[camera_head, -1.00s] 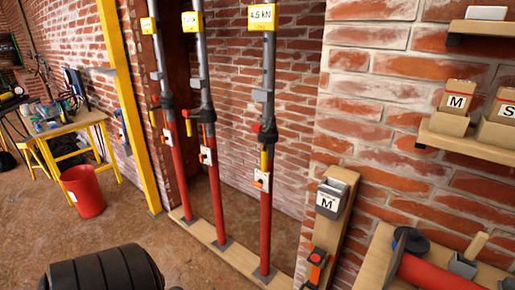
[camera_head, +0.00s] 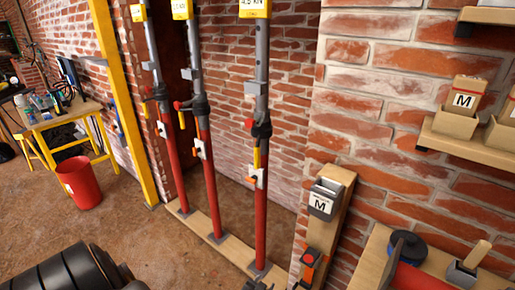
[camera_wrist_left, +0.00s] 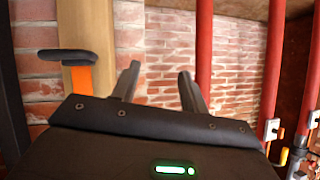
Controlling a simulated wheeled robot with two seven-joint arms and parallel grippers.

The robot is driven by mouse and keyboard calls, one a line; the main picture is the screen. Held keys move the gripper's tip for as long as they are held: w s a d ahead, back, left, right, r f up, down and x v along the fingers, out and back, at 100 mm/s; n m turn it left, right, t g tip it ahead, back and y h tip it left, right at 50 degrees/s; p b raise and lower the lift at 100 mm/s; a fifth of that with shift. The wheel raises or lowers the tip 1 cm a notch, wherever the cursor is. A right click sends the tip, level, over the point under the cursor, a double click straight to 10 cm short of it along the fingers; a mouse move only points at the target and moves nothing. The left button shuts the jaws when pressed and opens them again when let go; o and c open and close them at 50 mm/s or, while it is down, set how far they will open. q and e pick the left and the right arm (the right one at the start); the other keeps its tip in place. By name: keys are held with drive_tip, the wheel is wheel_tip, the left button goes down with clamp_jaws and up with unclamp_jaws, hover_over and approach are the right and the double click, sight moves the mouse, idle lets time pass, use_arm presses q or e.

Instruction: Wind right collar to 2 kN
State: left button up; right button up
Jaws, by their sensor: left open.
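The right prop (camera_head: 262,210) is a red tube with a grey upper tube. Its dark collar (camera_head: 262,130) has a red knob and a yellow handle below. The yellow display (camera_head: 254,8) on top is cut by the frame edge; it ends in kN but its digits are unclear. My left gripper (camera_wrist_left: 156,85) is open and empty in the left wrist view, which looks upside down. Its fingers are in front of the brick wall, between the wooden post (camera_wrist_left: 87,25) and the nearest red tube (camera_wrist_left: 205,40). My right gripper is out of view.
Two more props (camera_head: 205,150) stand left on the same floor board (camera_head: 235,250). The wooden post holds an M card box (camera_head: 326,198) and an orange tool (camera_head: 310,258). Shelves (camera_head: 475,150) and a bench (camera_head: 375,250) are at right. A red bucket (camera_head: 80,183) stands far left.

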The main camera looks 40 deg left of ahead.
use_arm(q)
drive_tip(key=w+a+r+n+t+y, duration=0.1)
drive_tip(key=w+a+r+t+y, duration=0.3)
drive_tip(key=r, duration=0.6)
drive_tip(key=w+a+r+n, duration=0.1)
drive_tip(key=w+a+r, duration=0.1)
drive_tip(key=w+r, duration=0.6)
drive_tip(key=n+t+y, duration=0.1)
drive_tip(key=n+y, duration=0.5)
drive_tip(key=y, duration=0.2)
approach(257, 155)
drive_tip(key=x, duration=0.3)
drive_tip(key=shift+t+h, duration=0.3)
drive_tip(key=shift+t, duration=0.1)
drive_tip(key=p+x, duration=0.2)
drive_tip(key=x, duration=0.6)
drive_tip(key=shift+w+a+r, duration=0.2)
drive_tip(key=shift+a+r, duration=0.05)
drive_tip(key=shift+a, duration=0.05)
drive_tip(key=shift+w+a+r, duration=0.15)
drive_tip(key=shift+w+a, duration=0.2)
drive_tip(key=shift+w, duration=0.1)
drive_tip(key=shift+w+a, duration=0.1)
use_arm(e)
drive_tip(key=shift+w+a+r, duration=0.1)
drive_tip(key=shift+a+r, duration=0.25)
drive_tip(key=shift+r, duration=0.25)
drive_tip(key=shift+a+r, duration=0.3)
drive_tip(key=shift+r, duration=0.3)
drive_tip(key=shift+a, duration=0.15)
